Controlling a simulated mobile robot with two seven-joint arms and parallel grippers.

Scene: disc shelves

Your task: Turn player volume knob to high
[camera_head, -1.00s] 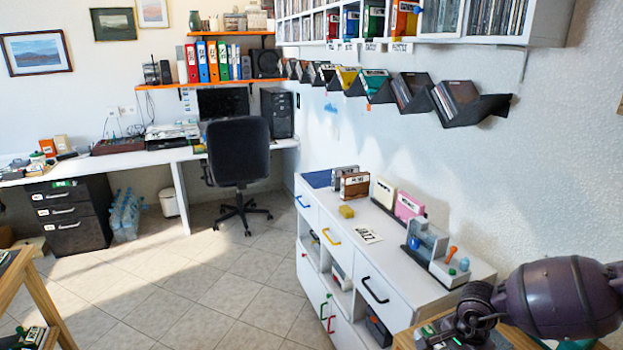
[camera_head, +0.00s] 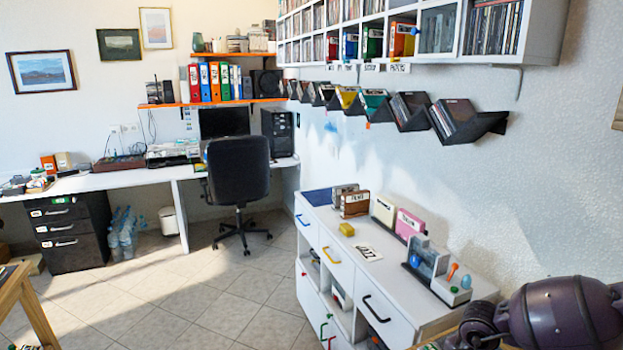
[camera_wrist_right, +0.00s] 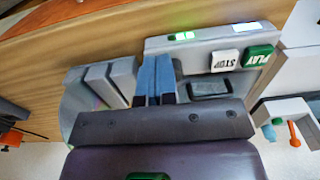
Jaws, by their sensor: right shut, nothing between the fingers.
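The player (camera_wrist_right: 196,62) is a grey device on a wooden table in the right wrist view. It has a white STOP button (camera_wrist_right: 224,61), a green PLAY button (camera_wrist_right: 258,57) and small green lights. My right gripper (camera_wrist_right: 155,62) has its blue fingers together, empty, over the player to the left of the buttons. I cannot tell whether they touch it. I cannot make out the volume knob; the gripper body hides part of the player. In the head view only my purple right arm shows at the lower right. My left gripper is not in view.
A white cabinet (camera_head: 385,280) stands left of my right arm, with boxes and a small stand with an orange peg (camera_head: 453,271) on top. Wall shelves (camera_head: 545,40) hang above. A desk (camera_head: 120,180) and black chair (camera_head: 238,170) stand at the back; the tiled floor between is clear.

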